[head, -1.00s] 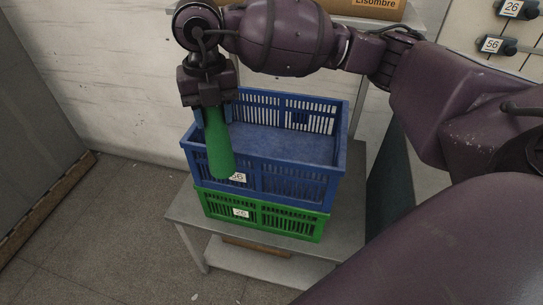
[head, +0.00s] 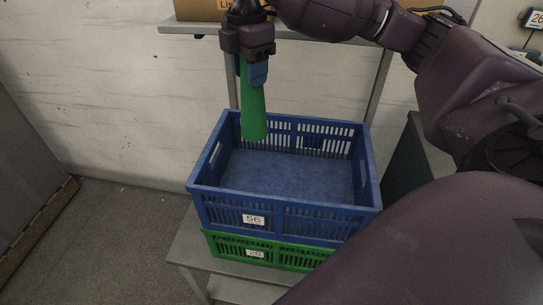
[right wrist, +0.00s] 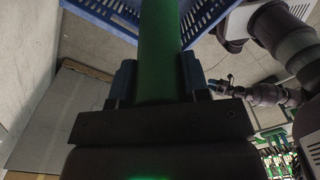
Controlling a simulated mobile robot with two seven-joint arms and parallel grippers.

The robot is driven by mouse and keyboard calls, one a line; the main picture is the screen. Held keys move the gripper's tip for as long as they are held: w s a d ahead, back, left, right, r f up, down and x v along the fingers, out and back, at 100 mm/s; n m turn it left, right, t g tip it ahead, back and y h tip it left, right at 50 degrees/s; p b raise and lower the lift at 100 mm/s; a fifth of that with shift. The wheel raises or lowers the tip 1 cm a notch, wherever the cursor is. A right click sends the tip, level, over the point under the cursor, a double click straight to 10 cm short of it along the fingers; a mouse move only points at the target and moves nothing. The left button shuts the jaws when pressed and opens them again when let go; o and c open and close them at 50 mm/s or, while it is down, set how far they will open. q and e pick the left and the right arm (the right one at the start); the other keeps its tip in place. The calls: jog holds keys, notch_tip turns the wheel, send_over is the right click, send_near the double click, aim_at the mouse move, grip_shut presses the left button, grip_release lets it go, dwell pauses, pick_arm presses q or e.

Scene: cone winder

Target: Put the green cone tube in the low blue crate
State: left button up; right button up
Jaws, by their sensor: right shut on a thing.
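The green cone tube (head: 253,108) hangs from my right gripper (head: 254,76), its wide end down. The gripper is shut on its upper end. In the head view the tube's lower end shows in front of the back wall of the blue crate (head: 214,205), which is labelled 56. Whether the lower end is below the rim I cannot tell. The crate's floor is bare. In the right wrist view the green tube (right wrist: 160,50) runs up between the fingers (right wrist: 158,82), with blue crate lattice (right wrist: 205,18) beyond it.
The blue crate is stacked on a green crate (head: 228,246) labelled 26, on a grey table (head: 187,250). A shelf with a cardboard box (head: 200,9) stands behind, close to my right gripper. The floor at left is clear.

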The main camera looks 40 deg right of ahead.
aim_at(254, 124)
jog(key=shift+w+d+r, duration=0.2)
jog(key=shift+w+d, duration=0.05)
jog(key=shift+d, duration=0.1)
jog(key=shift+w+d, duration=0.1)
jog(key=shift+w, duration=0.1)
jog(key=shift+f, duration=0.3)
notch_tip(254, 124, down, 7)
jog(key=shift+s+r+b, duration=0.1)
jog(key=shift+b, duration=0.3)
notch_tip(254, 124, down, 6)
jog(key=shift+b, duration=0.3)
jog(key=shift+f, duration=0.4)
pick_arm(q)
notch_tip(254, 124, down, 2)
jog(key=shift+f+b, duration=0.1)
jog(key=shift+b, duration=0.3)
pick_arm(e)
notch_tip(254, 124, down, 6)
jog(key=shift+r, duration=0.2)
jog(key=shift+f, duration=0.1)
